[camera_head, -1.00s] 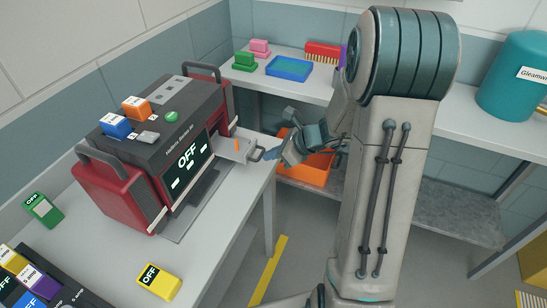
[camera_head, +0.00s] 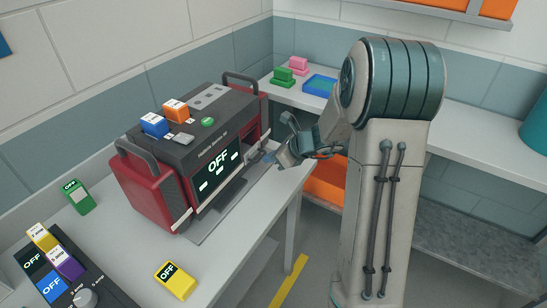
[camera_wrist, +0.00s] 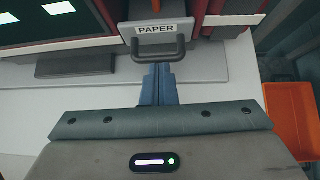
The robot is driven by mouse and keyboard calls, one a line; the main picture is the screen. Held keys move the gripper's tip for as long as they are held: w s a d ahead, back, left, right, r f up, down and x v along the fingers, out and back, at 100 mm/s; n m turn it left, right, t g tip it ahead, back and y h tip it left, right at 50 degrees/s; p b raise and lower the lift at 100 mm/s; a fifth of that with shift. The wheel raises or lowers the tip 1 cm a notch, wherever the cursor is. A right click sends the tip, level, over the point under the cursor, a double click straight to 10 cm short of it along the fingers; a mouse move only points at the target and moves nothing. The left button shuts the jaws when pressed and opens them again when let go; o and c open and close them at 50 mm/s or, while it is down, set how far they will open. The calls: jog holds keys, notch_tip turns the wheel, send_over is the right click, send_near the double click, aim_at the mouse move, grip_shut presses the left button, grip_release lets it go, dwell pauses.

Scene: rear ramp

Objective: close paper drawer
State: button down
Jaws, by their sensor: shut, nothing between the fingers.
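The red and black machine (camera_head: 190,155), its screen reading OFF, stands on the grey bench. Its paper drawer (camera_wrist: 178,38), a light front labelled PAPER with a dark loop handle (camera_wrist: 158,50), shows at the top of the wrist view. A bit of orange shows just above the drawer front. My gripper (camera_wrist: 158,68) is shut and empty, its blue fingertips at the handle's outer bar; I cannot tell whether they touch. In the head view my gripper (camera_head: 270,158) is at the machine's right front side, where the drawer is mostly hidden and sticks out little, if at all.
An orange bin (camera_head: 325,186) sits low beside the bench. Green and pink blocks and a blue tray (camera_head: 319,85) are on the back counter. A yellow OFF block (camera_head: 175,280) and a black switch panel (camera_head: 75,275) lie at the bench's front left.

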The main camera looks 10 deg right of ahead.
jog(key=s+d, duration=0.1)
jog(key=s+d+f, duration=0.1)
jog(key=shift+d+b, duration=0.3)
jog(key=shift+b, duration=0.1)
jog(key=v, duration=1.1)
jog(key=s+a+r+n+g+h, duration=0.2)
jog(key=s+a+n+g, duration=0.2)
jog(key=s+a+n, duration=0.65)
jog(key=s+d+r+n+h, duration=0.1)
jog(key=s+n+h, duration=0.4)
jog(key=s+n, duration=0.5)
jog(key=d+n, duration=0.1)
jog(key=n, duration=0.4)
jog(key=shift+s+r+n, duration=0.2)
jog(key=shift+s+n, duration=0.15)
jog(key=shift+d, duration=0.15)
